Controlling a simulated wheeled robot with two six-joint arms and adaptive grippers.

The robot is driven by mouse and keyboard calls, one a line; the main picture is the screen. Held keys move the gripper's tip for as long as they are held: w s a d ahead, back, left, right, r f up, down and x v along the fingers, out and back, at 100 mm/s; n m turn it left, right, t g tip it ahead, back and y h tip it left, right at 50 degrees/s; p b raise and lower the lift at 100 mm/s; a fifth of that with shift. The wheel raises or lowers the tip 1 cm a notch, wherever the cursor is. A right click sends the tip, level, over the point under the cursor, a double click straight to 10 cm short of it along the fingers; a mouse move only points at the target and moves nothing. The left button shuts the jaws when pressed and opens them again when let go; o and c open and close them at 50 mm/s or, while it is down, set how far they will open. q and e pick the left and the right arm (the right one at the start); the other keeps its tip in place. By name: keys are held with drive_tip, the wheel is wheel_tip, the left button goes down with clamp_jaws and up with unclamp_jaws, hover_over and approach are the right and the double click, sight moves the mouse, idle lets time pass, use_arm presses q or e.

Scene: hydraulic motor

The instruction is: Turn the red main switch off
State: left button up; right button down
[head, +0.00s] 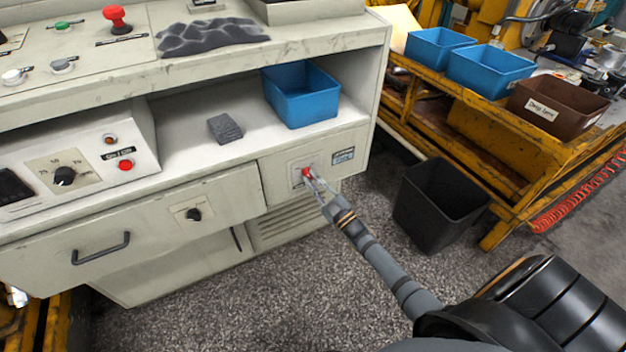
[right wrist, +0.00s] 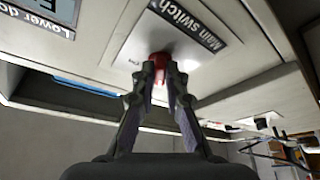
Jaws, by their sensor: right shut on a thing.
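The red main switch (head: 306,172) sits on a pale plate on the right front panel of the grey control cabinet. In the right wrist view the red switch (right wrist: 160,64) shows beside a label reading "Main switch" (right wrist: 190,26). My right gripper (head: 312,180) reaches the switch from the front right. In the right wrist view its two fingers (right wrist: 161,75) are closed on the red knob, one on each side. The fingers hide part of the knob, so its exact turn position cannot be told. My left gripper is not in view.
A blue bin (head: 300,94) and a grey block (head: 225,128) stand on the cabinet shelf. A red mushroom button (head: 117,18) is on the top panel. A black bin (head: 440,207) stands on the floor to the right, by a yellow rack (head: 470,115). Speckled floor before the cabinet is clear.

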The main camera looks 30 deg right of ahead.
drive_tip(key=shift+n+g+y, duration=0.3)
drive_tip(key=shift+n, duration=1)
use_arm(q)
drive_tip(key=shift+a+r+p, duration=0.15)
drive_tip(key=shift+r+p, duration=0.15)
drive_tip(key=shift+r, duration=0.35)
use_arm(e)
drive_tip(key=shift+d, duration=0.1)
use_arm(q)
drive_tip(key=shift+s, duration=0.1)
use_arm(e)
drive_tip(key=shift+n+g+y, duration=0.3)
drive_tip(key=c, duration=1.4)
unclamp_jaws()
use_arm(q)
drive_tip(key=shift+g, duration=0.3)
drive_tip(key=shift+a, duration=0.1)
